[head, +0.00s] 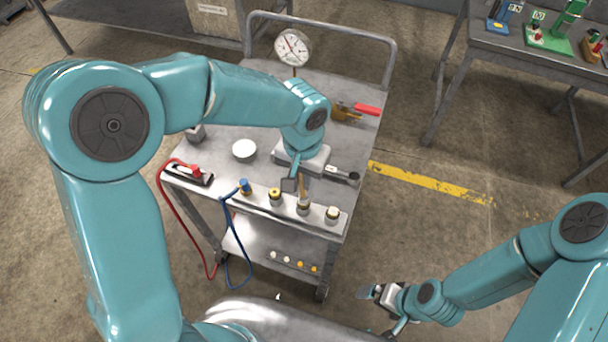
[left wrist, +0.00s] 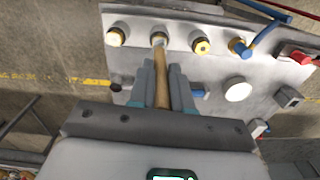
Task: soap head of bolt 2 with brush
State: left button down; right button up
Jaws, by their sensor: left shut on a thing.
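My left gripper (head: 296,184) is shut on a brush (head: 302,188) with a wooden handle, above the front of the cart. In the left wrist view the brush handle (left wrist: 162,88) lies between the gripper's fingers (left wrist: 161,72), its tip pointing at a bolt head (left wrist: 158,39). This bolt (head: 303,206) is second from the right in the head view's row on the pale bar. The tip looks at or just over the head; contact cannot be told. Neighbouring bolts (head: 333,214) (head: 275,196) stand on either side. My right gripper (head: 379,294) is low at right, clear of the cart; its jaw state is unclear.
The metal cart (head: 215,147) holds a white round dish (head: 244,151), a dial gauge (head: 293,47), a red-handled tool (head: 362,109) and a red clamp (head: 195,171). Red and blue cables hang off its front left. A workbench (head: 520,55) stands at upper right; floor lies between.

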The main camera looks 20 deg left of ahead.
pick_arm(q)
jog(key=shift+a, duration=0.45)
jog(key=shift+d, duration=0.15)
jog(key=shift+d, duration=0.4)
jog(key=shift+d, duration=0.1)
jog(key=shift+d, duration=0.3)
jog(key=shift+a, duration=0.15)
